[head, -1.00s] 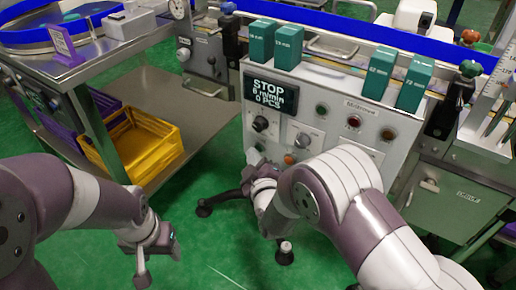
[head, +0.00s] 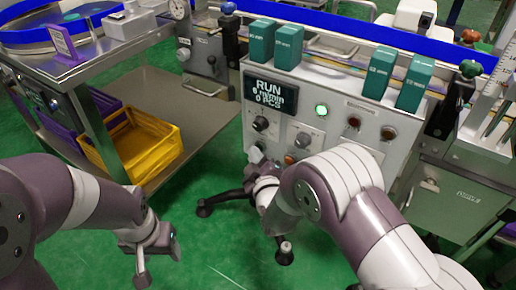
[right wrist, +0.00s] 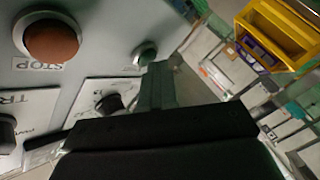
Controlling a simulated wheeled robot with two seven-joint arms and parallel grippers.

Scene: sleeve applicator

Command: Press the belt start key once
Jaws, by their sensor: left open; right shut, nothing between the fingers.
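The green start key (right wrist: 145,53) is on the grey control panel (head: 340,150), near the panel's edge in the right wrist view. My right gripper (head: 256,160) is shut and empty at the panel's lower left. In the right wrist view its fingertips (right wrist: 157,72) are right at the key; I cannot tell whether they touch it. The display (head: 270,94) reads RUN, and a green lamp (head: 322,110) beside it is lit. In the head view the key is hard to make out behind my gripper. My left gripper (head: 158,250) is open and empty over the floor.
The orange-red stop button (right wrist: 52,38) is beside the start key, with a dark knob (right wrist: 108,103) below. Teal blocks (head: 288,46) stand on top of the panel. A yellow crate (head: 130,140) sits on the cart's lower shelf at left.

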